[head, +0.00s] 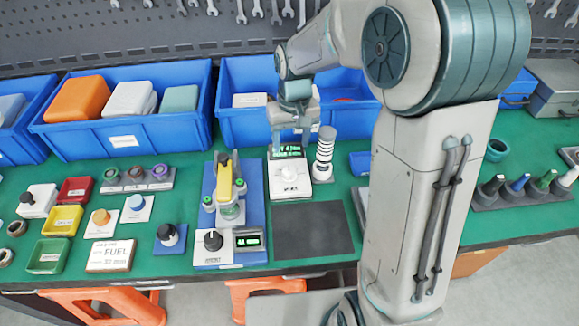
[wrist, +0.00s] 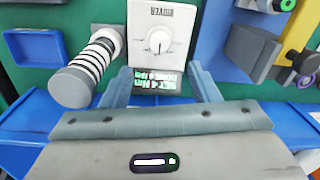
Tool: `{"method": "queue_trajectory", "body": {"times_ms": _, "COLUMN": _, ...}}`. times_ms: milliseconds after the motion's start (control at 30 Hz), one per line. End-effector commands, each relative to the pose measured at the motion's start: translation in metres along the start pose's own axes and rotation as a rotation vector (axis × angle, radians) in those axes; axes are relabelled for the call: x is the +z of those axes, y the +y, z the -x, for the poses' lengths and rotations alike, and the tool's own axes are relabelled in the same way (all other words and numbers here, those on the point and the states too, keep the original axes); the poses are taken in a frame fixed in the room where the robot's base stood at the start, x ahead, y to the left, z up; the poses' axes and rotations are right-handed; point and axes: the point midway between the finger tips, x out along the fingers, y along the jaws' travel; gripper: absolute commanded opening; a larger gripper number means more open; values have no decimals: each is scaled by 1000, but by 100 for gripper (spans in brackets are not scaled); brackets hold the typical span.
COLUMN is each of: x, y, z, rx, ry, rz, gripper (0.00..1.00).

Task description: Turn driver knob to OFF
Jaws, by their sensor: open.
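The driver unit (head: 290,188) is a white box on the green bench, with a white round knob (head: 289,169) and a green-lit display behind it. In the wrist view the box is labelled DRIVER at the top, its knob (wrist: 158,41) sits in the middle, and the display (wrist: 158,81) reads about "SET 4 Nm". The knob's dark pointer line runs toward the display side. My gripper (wrist: 160,88) is open, its two fingers spread either side of the display end, apart from the knob. In the head view my gripper (head: 289,122) hangs just behind the unit.
A ribbed black-and-white cylinder (head: 325,155) stands close right of the unit. A press on a blue base (head: 254,215), with a black knob (head: 213,239), stands at left. Blue bins (head: 238,125) line the back. A dark mat (head: 315,232) lies clear in front.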

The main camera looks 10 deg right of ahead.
Motion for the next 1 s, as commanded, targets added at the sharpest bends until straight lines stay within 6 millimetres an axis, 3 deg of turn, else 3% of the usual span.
{"method": "queue_trajectory", "body": {"times_ms": 200, "x": 2, "y": 0, "z": -50, "rx": -1, "ry": -7, "rz": 1, "gripper": 55}}
{"method": "queue_trajectory", "body": {"times_ms": 400, "x": 1, "y": 0, "z": -83, "rx": 0, "ry": -5, "rz": 1, "gripper": 55}}
{"method": "queue_trajectory", "body": {"times_ms": 600, "x": 0, "y": 0, "z": -99, "rx": 0, "ry": -1, "rz": 2, "gripper": 55}}
{"method": "queue_trajectory", "body": {"times_ms": 900, "x": 0, "y": 0, "z": -101, "rx": 0, "ry": 0, "rz": 2, "gripper": 55}}
{"method": "queue_trajectory", "body": {"times_ms": 1000, "x": 0, "y": 0, "z": -101, "rx": 0, "ry": 0, "rz": 2, "gripper": 30}}
